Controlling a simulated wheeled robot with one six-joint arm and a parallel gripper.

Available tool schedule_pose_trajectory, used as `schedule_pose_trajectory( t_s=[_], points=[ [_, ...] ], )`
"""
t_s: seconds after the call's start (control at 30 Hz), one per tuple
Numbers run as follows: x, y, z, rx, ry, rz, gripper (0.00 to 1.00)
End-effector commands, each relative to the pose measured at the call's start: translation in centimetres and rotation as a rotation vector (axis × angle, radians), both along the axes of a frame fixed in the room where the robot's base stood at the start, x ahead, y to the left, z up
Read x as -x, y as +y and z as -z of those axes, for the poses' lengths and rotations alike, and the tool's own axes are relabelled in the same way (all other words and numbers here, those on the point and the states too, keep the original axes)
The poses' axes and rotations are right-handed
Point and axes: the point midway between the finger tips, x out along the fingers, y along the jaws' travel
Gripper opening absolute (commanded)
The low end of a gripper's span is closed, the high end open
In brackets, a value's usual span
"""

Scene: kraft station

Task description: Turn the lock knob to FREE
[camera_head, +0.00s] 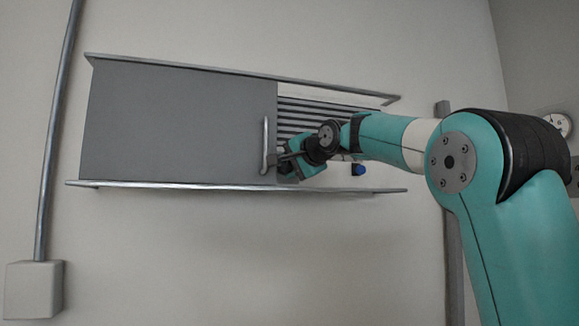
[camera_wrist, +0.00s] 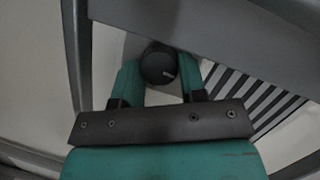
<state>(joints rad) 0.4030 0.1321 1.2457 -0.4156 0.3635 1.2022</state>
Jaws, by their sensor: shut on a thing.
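The lock knob (camera_wrist: 157,62) is a round dark knob with a short white pointer mark on its face, seen in the wrist view. My gripper (camera_wrist: 159,75) has one teal finger on each side of it and is shut on it. The white mark points toward the lower right in that view; no FREE lettering can be read. In the head view my gripper (camera_head: 291,163) is at the right edge of the grey sliding door, beside its handle, and the knob is hidden behind it.
The grey door (camera_head: 180,120) runs between an upper rail and a lower rail (camera_head: 230,187). Its upright metal handle (camera_head: 266,145) stands close to the left of my gripper. Striped slats (camera_head: 325,112) show to the right. A blue knob (camera_head: 358,169) sits below my forearm.

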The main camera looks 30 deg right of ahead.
Motion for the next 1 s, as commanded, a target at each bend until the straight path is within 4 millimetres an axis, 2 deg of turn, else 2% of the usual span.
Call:
schedule_pose_trajectory(
  t_s=[1.0],
  points=[
    [0.0,-0.08,0.93,-0.882,-0.25,0.0,0.15]
  ],
)
